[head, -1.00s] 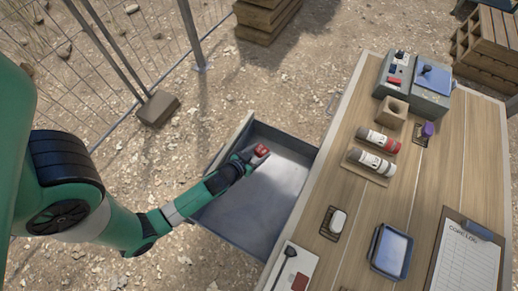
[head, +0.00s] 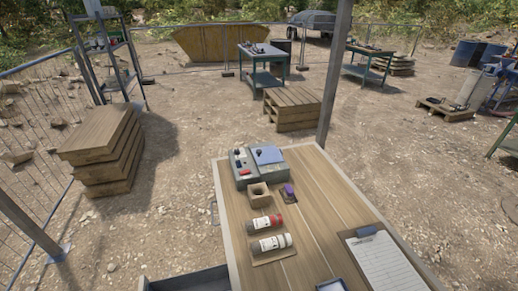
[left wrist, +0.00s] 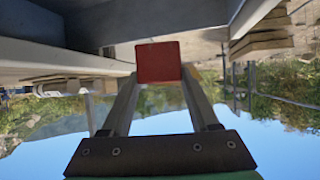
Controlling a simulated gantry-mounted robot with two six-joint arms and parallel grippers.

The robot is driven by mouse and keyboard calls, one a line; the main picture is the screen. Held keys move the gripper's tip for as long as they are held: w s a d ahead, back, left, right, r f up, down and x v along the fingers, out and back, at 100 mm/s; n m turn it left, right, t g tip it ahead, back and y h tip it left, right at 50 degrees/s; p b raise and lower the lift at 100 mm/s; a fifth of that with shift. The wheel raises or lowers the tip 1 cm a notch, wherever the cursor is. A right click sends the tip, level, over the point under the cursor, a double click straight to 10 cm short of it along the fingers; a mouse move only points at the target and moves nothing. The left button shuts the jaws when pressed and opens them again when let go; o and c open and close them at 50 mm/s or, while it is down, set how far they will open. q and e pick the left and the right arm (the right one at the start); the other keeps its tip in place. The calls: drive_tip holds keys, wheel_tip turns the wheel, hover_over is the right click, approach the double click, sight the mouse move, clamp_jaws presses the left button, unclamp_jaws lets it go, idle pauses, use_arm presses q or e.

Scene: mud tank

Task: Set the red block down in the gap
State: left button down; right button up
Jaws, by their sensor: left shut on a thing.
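In the left wrist view, the red block (left wrist: 158,62) sits between the two fingertips of my left gripper (left wrist: 159,78), which is shut on it. That view looks tilted over, with sky at the bottom and a grey surface above the block. I cannot tell whether the block touches that surface. The head view now shows neither gripper nor the block. On the wooden table (head: 318,192) there are spaces between the items, but I cannot tell which one is the gap. My right gripper is not in view.
On the table are a grey instrument box (head: 248,168), a wooden block with a hole (head: 259,194), a purple item (head: 289,190), two bottles (head: 266,223) and a clipboard (head: 385,262). A grey drawer edge (head: 190,282) shows at the lower left. Pallets (head: 105,150) stand beyond.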

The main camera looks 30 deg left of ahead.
use_arm(q)
drive_tip(key=w+d+r+m+t+h+b, duration=0.1)
drive_tip(key=w+d+r+m+h+b, duration=0.15)
drive_tip(key=w+d, duration=0.4)
drive_tip(key=w+d+r+m+t+h+b, duration=0.1)
drive_tip(key=w+d+m+h+b, duration=0.25)
drive_tip(key=d, duration=0.65)
drive_tip(key=s+r+p, duration=0.3)
drive_tip(key=r+p, duration=1.2)
drive_tip(key=p, duration=0.2)
drive_tip(key=s+r+p, duration=0.4)
drive_tip(key=r+p, duration=1.1)
drive_tip(key=p, duration=0.2)
drive_tip(key=shift+s+a+r+p, duration=0.15)
drive_tip(key=shift+a+r+p, duration=0.1)
drive_tip(key=shift+r+p, duration=0.15)
